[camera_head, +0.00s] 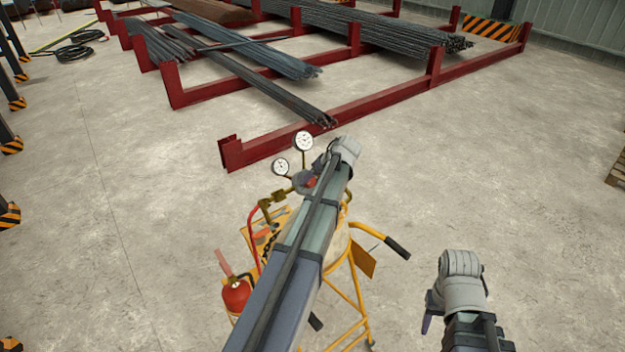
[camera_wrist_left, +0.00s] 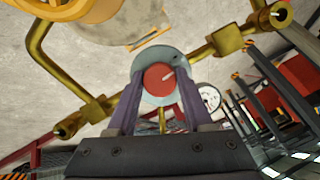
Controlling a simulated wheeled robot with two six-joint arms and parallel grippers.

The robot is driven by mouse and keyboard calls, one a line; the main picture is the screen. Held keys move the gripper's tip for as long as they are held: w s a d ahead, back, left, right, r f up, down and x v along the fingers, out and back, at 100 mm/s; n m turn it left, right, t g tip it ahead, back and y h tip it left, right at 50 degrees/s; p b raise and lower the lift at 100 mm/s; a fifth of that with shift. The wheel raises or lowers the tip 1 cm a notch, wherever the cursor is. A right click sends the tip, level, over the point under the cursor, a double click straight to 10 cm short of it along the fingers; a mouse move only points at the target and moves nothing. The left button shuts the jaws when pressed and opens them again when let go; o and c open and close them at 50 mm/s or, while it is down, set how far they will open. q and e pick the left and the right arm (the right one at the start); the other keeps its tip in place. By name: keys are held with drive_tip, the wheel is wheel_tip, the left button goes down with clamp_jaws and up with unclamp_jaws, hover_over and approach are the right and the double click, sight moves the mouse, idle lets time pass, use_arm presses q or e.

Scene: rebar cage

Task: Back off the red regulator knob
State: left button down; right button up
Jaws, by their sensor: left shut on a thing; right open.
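The red regulator knob (camera_wrist_left: 159,79) sits in the middle of the left wrist view, on a round grey body with brass fittings. My left gripper (camera_wrist_left: 161,92) is shut on it, one purple finger on either side. In the head view the red knob (camera_head: 311,182) shows only in part, mostly covered by my left gripper (camera_head: 308,180). Two round white gauges (camera_head: 303,141) (camera_head: 281,166) stand beside it. My right gripper (camera_head: 428,312) is open and empty at the lower right, apart from the cart.
A yellow cart (camera_head: 352,287) with a black handle carries the regulator, largely behind my left arm. A red fire extinguisher (camera_head: 236,294) is at its left. A dark red rack (camera_head: 275,148) with rebar bundles lies beyond.

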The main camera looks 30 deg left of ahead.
use_arm(q)
drive_tip(key=shift+s+n, duration=0.1)
drive_tip(key=shift+n, duration=0.5)
drive_tip(key=shift+f+t, duration=0.1)
drive_tip(key=shift+t, duration=0.2)
drive_tip(key=shift+c, duration=1.5)
unclamp_jaws()
